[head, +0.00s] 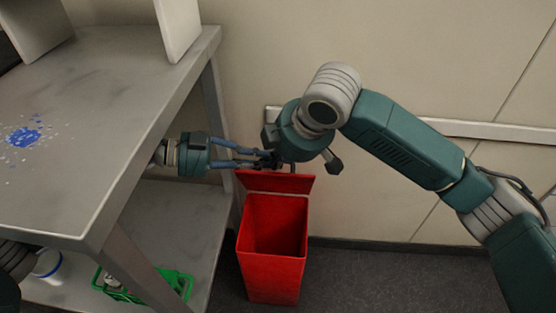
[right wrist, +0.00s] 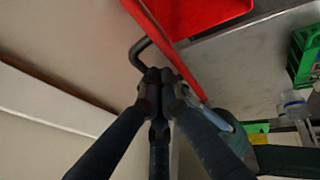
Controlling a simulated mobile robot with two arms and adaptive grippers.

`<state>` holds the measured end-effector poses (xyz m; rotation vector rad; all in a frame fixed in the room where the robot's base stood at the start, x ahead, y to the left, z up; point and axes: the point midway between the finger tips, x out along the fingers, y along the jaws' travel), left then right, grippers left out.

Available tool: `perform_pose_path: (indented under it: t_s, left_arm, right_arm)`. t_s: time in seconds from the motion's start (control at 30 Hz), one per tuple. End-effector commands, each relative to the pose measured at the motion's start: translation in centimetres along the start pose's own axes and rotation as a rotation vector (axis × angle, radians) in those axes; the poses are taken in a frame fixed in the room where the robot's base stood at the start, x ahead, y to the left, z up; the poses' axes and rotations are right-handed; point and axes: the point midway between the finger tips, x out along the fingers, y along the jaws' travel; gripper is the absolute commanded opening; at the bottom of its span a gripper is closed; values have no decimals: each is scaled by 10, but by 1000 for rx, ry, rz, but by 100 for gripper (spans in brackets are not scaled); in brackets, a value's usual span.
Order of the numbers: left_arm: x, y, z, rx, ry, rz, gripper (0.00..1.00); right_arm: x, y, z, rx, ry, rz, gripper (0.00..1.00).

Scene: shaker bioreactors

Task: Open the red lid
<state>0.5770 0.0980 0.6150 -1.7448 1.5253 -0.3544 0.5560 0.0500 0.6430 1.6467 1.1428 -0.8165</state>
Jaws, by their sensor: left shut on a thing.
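The red bin (head: 272,255) stands on the floor beside the table, and its inside shows. Its red lid (head: 275,182) is raised at the back of the opening, tilted up toward the wall. In the right wrist view the lid (right wrist: 150,18) is seen edge-on, with a dark bent handle (right wrist: 138,50) beside it. My left gripper (head: 268,158) reaches in from the left and is shut at the lid's upper edge; the exact contact is hidden. My right gripper (right wrist: 159,78) has its fingertips close together beside the handle. Whether they grip it is unclear.
A grey metal table (head: 120,95) with a lower shelf is on the left, close to the bin. A green crate (head: 178,283) sits on that shelf. The wall with a pale rail (head: 490,131) is close behind. The floor (head: 400,280) right of the bin is clear.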

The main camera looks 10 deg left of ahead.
Motion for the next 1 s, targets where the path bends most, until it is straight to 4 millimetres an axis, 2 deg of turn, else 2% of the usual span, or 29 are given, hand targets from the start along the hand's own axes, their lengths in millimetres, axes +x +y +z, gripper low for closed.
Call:
perform_pose_path:
  t_s: [0.03,0.27,0.47,0.67,0.7,0.77,1.0]
  left_arm:
    - [0,-8,-8,5,16,-11,0]
    - [0,-8,-8,5,16,-11,0]
    - [0,-8,-9,5,17,-9,0]
    - [0,-7,-9,5,18,-7,0]
    - [0,-7,-9,5,18,-7,15]
    - [0,-7,-9,5,18,-7,27]
    - [1,-6,-8,5,17,-8,28]
  right_arm:
    - [-1,0,0,0,0,0,0]
    - [0,1,-1,0,1,0,0]
    - [7,18,0,3,0,1,0]
    - [8,18,3,3,-5,1,0]
    - [9,18,3,4,-6,0,0]
    - [9,18,3,3,-7,-1,0]
    - [10,16,4,2,-8,-5,0]
